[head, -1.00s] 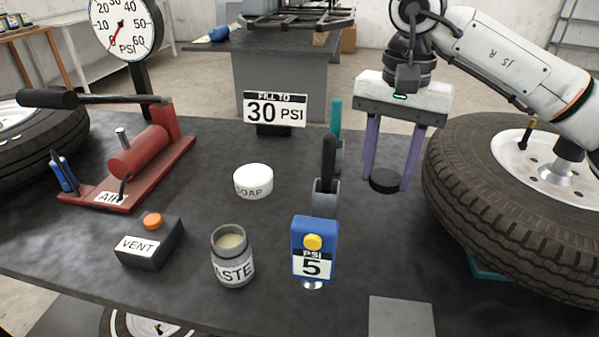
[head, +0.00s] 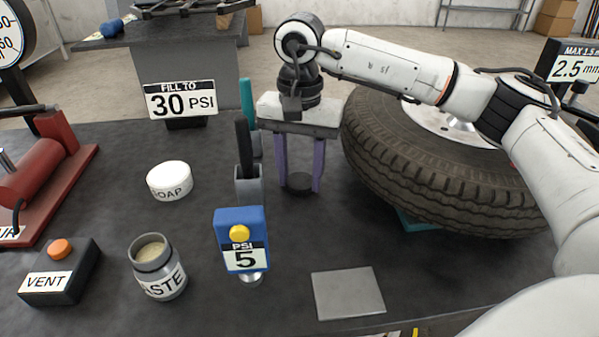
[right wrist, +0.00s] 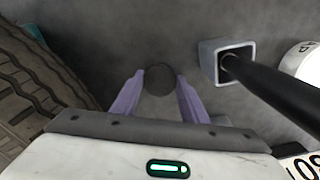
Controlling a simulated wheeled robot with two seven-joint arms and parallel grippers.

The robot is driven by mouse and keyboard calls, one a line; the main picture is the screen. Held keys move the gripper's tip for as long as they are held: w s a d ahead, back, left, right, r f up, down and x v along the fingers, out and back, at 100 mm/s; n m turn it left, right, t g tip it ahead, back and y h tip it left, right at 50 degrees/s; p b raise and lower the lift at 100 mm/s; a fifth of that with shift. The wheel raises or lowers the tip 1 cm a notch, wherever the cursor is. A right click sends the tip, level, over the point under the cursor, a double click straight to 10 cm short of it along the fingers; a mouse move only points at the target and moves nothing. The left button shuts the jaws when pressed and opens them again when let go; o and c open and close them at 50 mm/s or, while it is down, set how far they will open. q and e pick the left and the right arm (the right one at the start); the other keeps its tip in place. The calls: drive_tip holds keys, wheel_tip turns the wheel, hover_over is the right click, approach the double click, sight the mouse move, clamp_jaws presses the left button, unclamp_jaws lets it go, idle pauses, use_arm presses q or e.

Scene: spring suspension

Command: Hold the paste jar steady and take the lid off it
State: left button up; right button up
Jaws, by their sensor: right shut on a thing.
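The paste jar (head: 158,272) stands upright on the dark table at the front left in the head view. Its mouth is open and pale paste shows inside. The black lid (head: 299,182) is away from the jar, between the purple fingers of my right gripper (head: 299,185), right of the grey holder. The lid also shows in the right wrist view (right wrist: 159,79) between the fingertips. My right gripper is shut on it. I cannot tell whether the lid touches the table. My left gripper is not in view, and nothing holds the jar.
A grey holder (head: 249,187) with a black handle stands left of the right gripper. A tire (head: 430,165) lies close on its right. A flat grey plate (head: 348,293) lies front right.

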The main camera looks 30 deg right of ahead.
sight(300, 181)
drive_tip(key=shift+f, duration=0.15)
drive_tip(key=o, duration=1.2)
wheel_tip(300, 181, up, 12)
drive_tip(key=shift+r+p, duration=0.2)
drive_tip(key=shift+p, duration=0.45)
